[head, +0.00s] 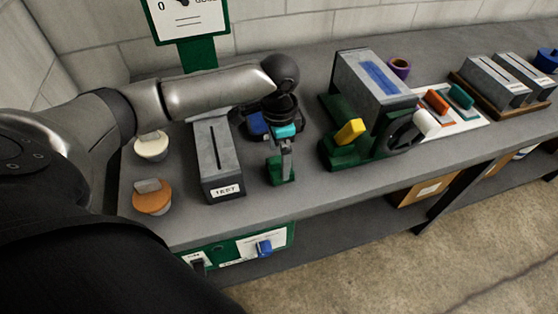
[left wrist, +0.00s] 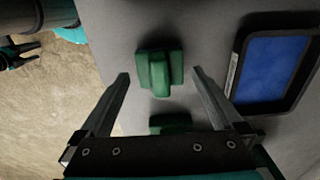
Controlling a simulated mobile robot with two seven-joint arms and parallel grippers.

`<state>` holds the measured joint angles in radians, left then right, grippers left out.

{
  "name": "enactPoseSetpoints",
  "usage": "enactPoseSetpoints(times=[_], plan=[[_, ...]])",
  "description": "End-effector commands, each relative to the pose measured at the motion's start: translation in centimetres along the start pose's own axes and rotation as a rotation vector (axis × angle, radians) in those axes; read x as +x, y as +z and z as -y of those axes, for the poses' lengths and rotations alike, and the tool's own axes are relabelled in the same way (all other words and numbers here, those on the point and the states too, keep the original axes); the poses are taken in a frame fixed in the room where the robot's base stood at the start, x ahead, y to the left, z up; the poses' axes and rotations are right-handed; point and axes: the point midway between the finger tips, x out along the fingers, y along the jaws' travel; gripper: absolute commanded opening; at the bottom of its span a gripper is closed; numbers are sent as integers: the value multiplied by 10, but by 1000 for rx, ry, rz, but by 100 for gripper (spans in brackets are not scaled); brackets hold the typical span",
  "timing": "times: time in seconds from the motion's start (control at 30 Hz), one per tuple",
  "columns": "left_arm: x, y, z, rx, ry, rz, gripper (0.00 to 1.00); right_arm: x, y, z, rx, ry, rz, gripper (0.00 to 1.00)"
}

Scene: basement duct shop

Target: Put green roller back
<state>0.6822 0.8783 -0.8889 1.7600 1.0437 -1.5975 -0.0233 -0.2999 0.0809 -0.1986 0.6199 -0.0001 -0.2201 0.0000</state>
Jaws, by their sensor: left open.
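My left gripper (head: 284,158) points down over the bench, its fingers apart. A green piece (head: 281,171) stands on the bench below it. In the left wrist view the green piece (left wrist: 158,70) appears between the open fingers (left wrist: 165,85), with a gap on both sides. A second green part (left wrist: 170,123) is partly hidden by the gripper body. I cannot tell whether this piece is the green roller. A teal-green block (head: 461,97) lies beside an orange one on a white board at the right. Dark and teal parts, perhaps my right gripper (left wrist: 22,52), show at the upper left.
A grey slotted box marked TEST (head: 217,165) stands left of the gripper. A green-framed machine (head: 375,85) with yellow handle and wheel is to the right. A blue pad with black rim (left wrist: 268,68) lies close by. The bench's front edge is near.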

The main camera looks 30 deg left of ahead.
Motion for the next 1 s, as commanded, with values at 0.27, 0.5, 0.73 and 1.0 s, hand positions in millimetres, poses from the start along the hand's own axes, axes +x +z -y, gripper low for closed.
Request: enactPoseSetpoints(times=[0.27,0.5,0.73,1.0], plan=[[-61,-1,1,0,-2,-2,100,-14,-1,0,0,0,0,72],[-82,0,0,0,0,0,100,-17,-2,0,-1,-1,0,72],[-83,0,0,0,1,1,100,-17,-2,0,-1,-1,0,72],[-83,0,0,0,1,1,100,-17,-2,1,-2,-1,-1,72]])
